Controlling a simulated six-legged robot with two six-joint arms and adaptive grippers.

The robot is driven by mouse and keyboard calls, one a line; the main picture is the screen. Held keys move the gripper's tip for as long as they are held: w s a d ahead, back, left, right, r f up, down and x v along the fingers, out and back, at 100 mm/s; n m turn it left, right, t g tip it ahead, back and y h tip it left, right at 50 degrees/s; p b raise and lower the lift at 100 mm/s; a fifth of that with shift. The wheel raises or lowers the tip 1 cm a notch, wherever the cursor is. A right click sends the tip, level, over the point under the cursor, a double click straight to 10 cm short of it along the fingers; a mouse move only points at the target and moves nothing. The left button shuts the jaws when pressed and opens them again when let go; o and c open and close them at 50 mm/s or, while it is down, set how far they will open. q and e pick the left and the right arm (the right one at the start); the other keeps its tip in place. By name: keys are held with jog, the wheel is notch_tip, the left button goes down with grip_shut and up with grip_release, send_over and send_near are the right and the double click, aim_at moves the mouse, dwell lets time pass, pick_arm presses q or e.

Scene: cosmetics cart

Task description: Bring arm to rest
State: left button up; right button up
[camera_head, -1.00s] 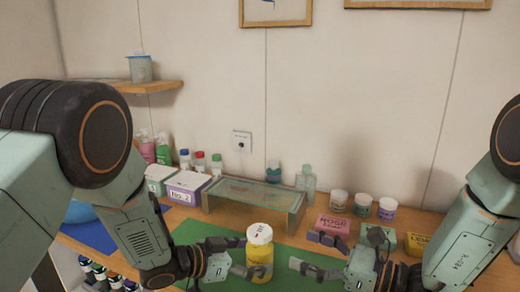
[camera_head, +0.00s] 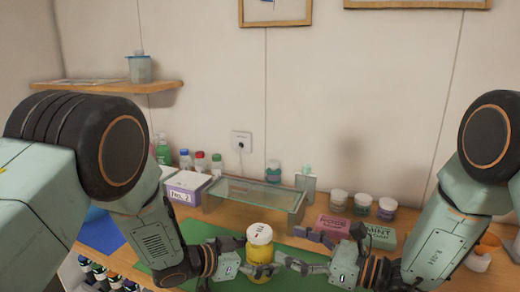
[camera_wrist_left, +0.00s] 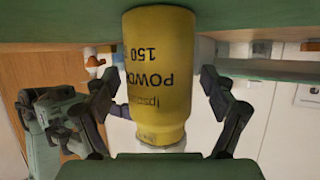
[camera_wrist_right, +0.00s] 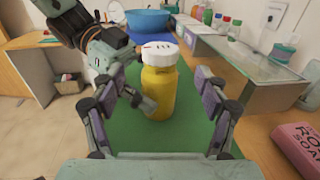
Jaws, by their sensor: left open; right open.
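A yellow powder bottle (camera_head: 260,255) with a white lid stands upright on the green mat (camera_head: 205,230). My left gripper (camera_head: 245,256) is open at the bottle's left side. In the left wrist view the bottle (camera_wrist_left: 160,75) appears upside down between the spread fingers (camera_wrist_left: 160,100), with a gap on each side. My right gripper (camera_head: 290,247) is open on the bottle's right side. In the right wrist view the bottle (camera_wrist_right: 159,92) stands ahead of the spread purple-padded fingers (camera_wrist_right: 160,105), with part of my left gripper beside it. Neither gripper is closed on it.
A glass-topped stand (camera_head: 255,192) is behind the bottle. Pink (camera_head: 333,224) and green (camera_head: 381,236) soap boxes lie close by my right gripper. Several jars (camera_head: 362,203) stand behind them. A white and purple box (camera_head: 186,186) and small bottles are at the back left.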

aim_at(258, 230)
pick_arm(q)
jog(key=shift+v, duration=5.45)
jog(key=x, duration=1.1)
pick_arm(e)
jog(key=x, duration=0.9)
jog(key=shift+s, duration=0.1)
pick_arm(q)
jog(key=shift+a, duration=0.15)
pick_arm(e)
jog(key=shift+a+n+g+y, duration=0.1)
jog(key=shift+n+g+y, duration=0.3)
jog(key=shift+g, duration=0.3)
pick_arm(q)
jog(key=shift+s, duration=0.1)
pick_arm(e)
jog(key=shift+n, duration=0.3)
jog(key=s+d+g, duration=0.1)
jog(key=s+d, duration=0.3)
jog(key=d, duration=0.6)
jog(key=shift+d, duration=0.25)
